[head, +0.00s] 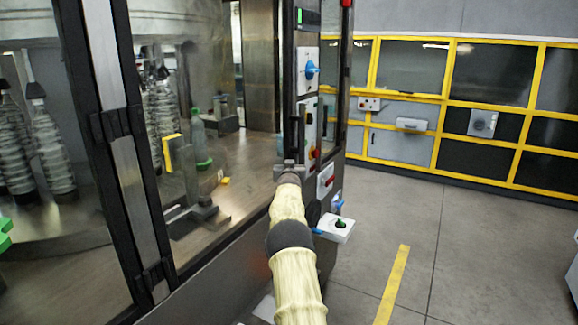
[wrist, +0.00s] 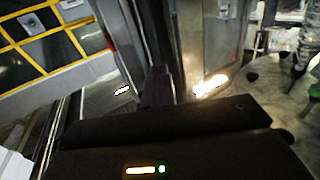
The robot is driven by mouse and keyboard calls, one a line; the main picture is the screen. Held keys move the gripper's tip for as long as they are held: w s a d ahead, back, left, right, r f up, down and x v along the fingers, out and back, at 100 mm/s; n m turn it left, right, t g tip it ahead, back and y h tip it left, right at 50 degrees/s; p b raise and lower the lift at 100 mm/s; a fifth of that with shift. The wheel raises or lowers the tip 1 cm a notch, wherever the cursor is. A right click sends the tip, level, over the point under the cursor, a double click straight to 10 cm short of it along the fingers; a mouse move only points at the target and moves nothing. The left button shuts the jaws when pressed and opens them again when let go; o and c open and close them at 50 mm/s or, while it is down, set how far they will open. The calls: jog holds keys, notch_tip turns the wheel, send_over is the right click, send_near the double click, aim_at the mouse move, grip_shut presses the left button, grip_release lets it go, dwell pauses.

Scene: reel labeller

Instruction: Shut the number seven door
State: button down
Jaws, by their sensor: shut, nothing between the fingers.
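The machine has clear doors in black frames. One framed door (head: 118,150) stands at the left, and no number seven is readable on any door. To its right, the bay is seen up to a dark upright post (head: 289,80); I cannot tell whether clear glass covers it. My arm reaches forward, and my gripper (head: 290,170) is at the lower part of this post, beside the control panel. In the wrist view my gripper (wrist: 158,88) is shut and empty, with its fingers in front of a dark upright frame (wrist: 142,45). Whether they touch it is unclear.
A blue rotary switch (head: 311,70) is on the post's side. Inside are bottles (head: 199,138) and a yellow block (head: 174,153). Grey floor (head: 470,230) is clear at right, before yellow-framed cabinets (head: 440,100).

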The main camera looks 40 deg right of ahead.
jog(key=shift+w+a+r, duration=0.25)
jog(key=shift+a+r, duration=0.15)
jog(key=shift+r, duration=0.15)
jog(key=s+d+f+b, duration=0.1)
jog(key=s+d+b, duration=0.4)
jog(key=s, duration=0.8)
jog(key=shift+d+b, duration=0.3)
jog(key=shift+d, duration=0.4)
jog(key=shift+s+d, duration=0.1)
jog(key=shift+f, duration=0.1)
